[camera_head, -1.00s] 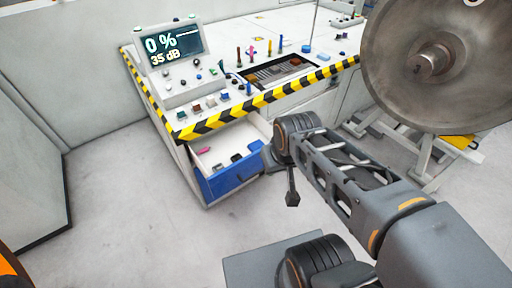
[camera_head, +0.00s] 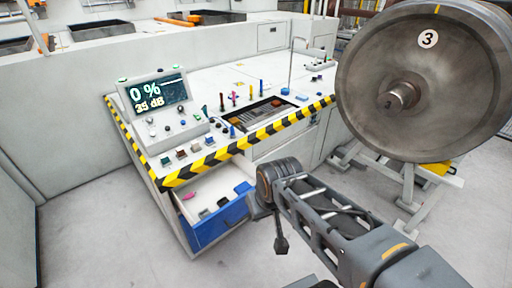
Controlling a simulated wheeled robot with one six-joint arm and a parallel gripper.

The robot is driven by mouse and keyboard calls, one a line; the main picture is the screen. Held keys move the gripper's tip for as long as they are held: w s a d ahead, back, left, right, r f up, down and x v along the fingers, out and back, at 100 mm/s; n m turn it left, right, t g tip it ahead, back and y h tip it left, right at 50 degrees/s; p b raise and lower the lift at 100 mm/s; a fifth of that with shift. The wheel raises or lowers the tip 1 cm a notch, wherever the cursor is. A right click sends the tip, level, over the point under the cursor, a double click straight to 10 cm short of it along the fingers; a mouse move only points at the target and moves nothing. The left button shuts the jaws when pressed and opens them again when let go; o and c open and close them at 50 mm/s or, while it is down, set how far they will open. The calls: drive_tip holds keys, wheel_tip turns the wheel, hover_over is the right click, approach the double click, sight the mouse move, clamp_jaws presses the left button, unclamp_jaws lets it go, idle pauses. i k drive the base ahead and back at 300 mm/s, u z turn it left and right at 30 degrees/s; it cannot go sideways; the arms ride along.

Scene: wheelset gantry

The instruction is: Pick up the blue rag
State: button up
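I cannot make out a blue rag for certain. A small flat blue item (camera_head: 302,97) lies on the white console top (camera_head: 270,80), right of the dark recessed tray, and may be it. Another small blue item (camera_head: 316,78) lies farther back. My gripper (camera_head: 281,245) hangs pointing down in front of the open drawer, well short of the console top. It is small and dark, and I cannot see whether its fingers are apart. Nothing visible hangs from it.
An open drawer with a blue front (camera_head: 222,221) juts from the console and holds a pink item (camera_head: 189,196) and dark pieces. A large steel wheel (camera_head: 370,95) stands on a stand at right. A striped edge (camera_head: 250,138) borders the console. Floor at left is clear.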

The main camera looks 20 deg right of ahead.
sight(241, 188)
drive_tip(key=z, duration=1.2)
drive_tip(key=i, duration=1.3)
drive_tip(key=u, duration=3.2)
